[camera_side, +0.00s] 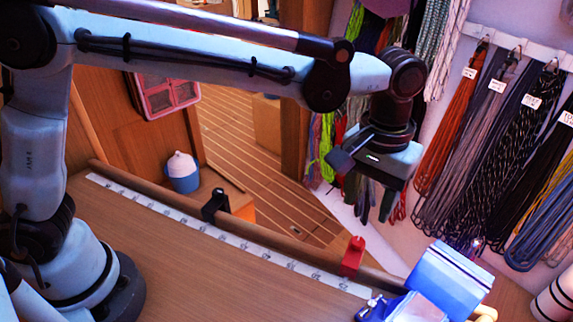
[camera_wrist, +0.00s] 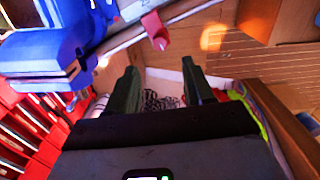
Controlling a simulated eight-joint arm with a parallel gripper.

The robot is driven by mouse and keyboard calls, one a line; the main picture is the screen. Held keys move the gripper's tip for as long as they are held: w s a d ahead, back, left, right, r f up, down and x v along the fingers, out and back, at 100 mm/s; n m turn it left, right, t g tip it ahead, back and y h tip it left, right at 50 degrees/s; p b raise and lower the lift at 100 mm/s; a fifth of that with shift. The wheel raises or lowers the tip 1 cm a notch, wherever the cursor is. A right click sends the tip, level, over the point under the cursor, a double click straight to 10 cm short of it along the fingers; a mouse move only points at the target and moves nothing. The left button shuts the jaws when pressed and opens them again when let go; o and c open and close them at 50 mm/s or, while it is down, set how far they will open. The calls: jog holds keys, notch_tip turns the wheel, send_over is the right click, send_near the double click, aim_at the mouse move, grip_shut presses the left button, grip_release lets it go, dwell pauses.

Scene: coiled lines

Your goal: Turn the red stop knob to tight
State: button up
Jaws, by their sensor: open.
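The red stop (camera_side: 351,258) sits on the wooden rail (camera_side: 285,236) at the table's back edge, with a small knob on top. It also shows in the wrist view (camera_wrist: 155,30), at the top middle; the knob's setting cannot be read. My gripper (camera_side: 374,218) is open and empty, its two dark fingers pointing down. In the side view it hangs above and a little right of the stop, apart from it. In the wrist view my gripper (camera_wrist: 161,68) has its fingers below the stop in the picture, with nothing between them.
A white ruler strip (camera_side: 235,240) runs beside the rail. A black stop (camera_side: 215,205) sits farther left on the rail. A blue device (camera_side: 445,283) stands right of the red stop. Coiled lines (camera_side: 500,150) hang on the right wall.

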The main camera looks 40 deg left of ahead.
aim_at(358, 241)
notch_tip(358, 241, down, 9)
jog(key=shift+f, duration=0.1)
dwell(0.3)
grip_shut()
